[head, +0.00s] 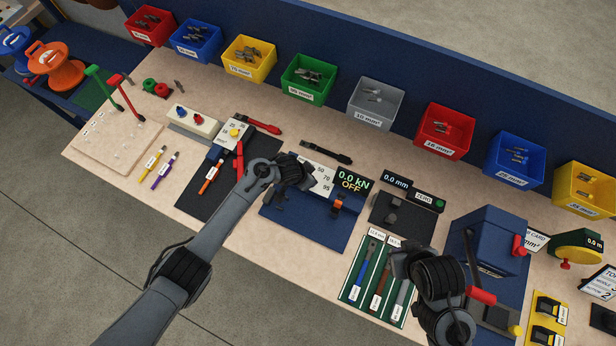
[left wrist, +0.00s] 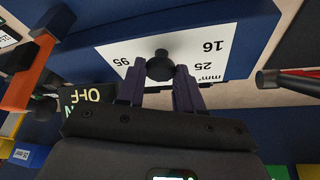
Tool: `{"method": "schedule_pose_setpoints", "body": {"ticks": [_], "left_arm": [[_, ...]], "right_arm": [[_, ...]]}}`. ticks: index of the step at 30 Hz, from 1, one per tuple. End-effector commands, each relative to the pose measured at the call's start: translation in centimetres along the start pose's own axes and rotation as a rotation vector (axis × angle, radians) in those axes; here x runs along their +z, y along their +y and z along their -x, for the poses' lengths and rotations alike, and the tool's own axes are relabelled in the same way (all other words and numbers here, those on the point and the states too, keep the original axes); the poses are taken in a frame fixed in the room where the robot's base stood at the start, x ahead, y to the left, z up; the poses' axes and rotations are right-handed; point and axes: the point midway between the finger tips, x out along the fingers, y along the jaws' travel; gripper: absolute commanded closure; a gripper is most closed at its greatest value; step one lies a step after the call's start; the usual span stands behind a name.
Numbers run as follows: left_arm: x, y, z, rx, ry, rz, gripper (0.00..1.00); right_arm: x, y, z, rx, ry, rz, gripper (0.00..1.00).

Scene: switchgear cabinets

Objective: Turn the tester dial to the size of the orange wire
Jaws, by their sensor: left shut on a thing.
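The tester (head: 292,212) is a blue unit with a white dial plate (head: 322,180) and a screen (head: 350,184) reading 0.0 kN and OFF. In the left wrist view its black dial knob (left wrist: 160,66) sits on the white plate, with 95, 16 and 25 mm² visible. My left gripper (head: 302,180) is at this dial, its fingers (left wrist: 160,84) shut on the knob from both sides. The pointer cannot be made out. The orange wire (head: 208,181) lies left of the tester with a white tag, too small to read. My right gripper (head: 404,262) is above the green wire tray; its jaws are unclear.
A unit with a yellow knob (head: 235,133) and red handles stands left of the tester. A green tray (head: 350,285) with several wires and a blue press (head: 487,240) are at the right. Coloured bins (head: 308,80) line the back.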

Motion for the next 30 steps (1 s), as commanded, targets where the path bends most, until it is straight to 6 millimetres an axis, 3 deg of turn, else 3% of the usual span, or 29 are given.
{"method": "schedule_pose_setpoints", "body": {"ticks": [1, 6, 19, 30], "left_arm": [[0.0, 0.0, 0.0, 0.000, 0.000, 0.000, 0.61], [0.0, 0.0, 0.0, 0.000, 0.000, 0.001, 0.39], [0.0, 0.0, 0.9, 0.000, 0.001, 0.002, 0.39], [-0.1, 0.0, 6.8, 0.000, 0.002, 0.001, 0.39]], "right_arm": [[0.0, 0.0, 0.0, -0.001, 0.000, -0.001, 1.00], [0.0, -0.1, 0.0, -0.004, 0.001, -0.005, 1.00], [-0.1, -0.2, 0.2, -0.006, 0.001, -0.008, 1.00], [-0.5, 0.0, 1.4, -0.001, 0.000, -0.001, 1.00]]}}
